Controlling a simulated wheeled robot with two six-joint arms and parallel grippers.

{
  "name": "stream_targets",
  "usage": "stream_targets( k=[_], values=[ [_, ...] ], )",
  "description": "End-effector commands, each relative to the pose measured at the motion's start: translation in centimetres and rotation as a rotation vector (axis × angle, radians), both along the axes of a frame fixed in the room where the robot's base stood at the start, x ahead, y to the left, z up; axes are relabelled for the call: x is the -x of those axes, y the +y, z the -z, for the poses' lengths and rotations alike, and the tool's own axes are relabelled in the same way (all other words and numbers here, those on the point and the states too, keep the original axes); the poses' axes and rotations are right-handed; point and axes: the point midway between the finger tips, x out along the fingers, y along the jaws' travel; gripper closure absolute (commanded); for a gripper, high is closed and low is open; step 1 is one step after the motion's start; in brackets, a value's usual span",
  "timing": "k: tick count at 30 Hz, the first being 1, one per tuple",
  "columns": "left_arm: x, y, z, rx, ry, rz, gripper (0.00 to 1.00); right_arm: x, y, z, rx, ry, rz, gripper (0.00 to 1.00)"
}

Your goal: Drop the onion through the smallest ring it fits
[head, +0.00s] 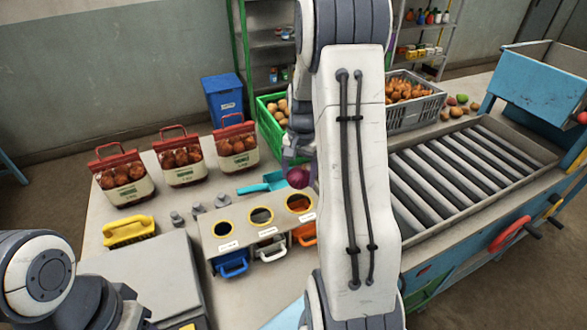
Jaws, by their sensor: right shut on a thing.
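A purple onion (298,177) is held in my right gripper (294,162), above and just behind the right end of the sizing board (232,246). My right arm hides part of the gripper and the onion's right side. The board has three yellow-rimmed rings: a left ring (223,229), a middle ring (261,216) and a right ring (298,203). The right ring looks the largest and the left the smallest. The onion is apart from the board. My left arm shows at the lower left; its gripper is not visible.
Blue (232,264), white (270,248) and orange (305,234) bins sit under the rings. A teal scoop (262,183), metal weights (177,219) and a yellow brush (128,230) lie nearby. Onion sacks (181,161) stand behind. A roller conveyor (470,180) is at right.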

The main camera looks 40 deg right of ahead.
Motion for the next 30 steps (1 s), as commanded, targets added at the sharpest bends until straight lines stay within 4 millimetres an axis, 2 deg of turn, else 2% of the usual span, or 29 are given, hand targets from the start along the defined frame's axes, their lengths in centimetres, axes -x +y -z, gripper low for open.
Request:
stream_targets(
  k=[19, 24, 30],
  values=[
    [0.0, 0.0, 5.1, 0.000, 0.000, -0.003, 0.50, 0.1, -0.2, 5.7, 0.001, 0.000, 0.003, 0.89],
    [0.0, 0.0, 5.8, 0.000, 0.000, -0.002, 0.50, 0.1, -0.2, 6.4, 0.001, 0.000, 0.003, 0.89],
    [0.0, 0.0, 5.8, 0.000, 0.000, -0.002, 0.50, 0.1, -0.2, 6.4, 0.000, 0.000, 0.003, 0.89]
  ],
)
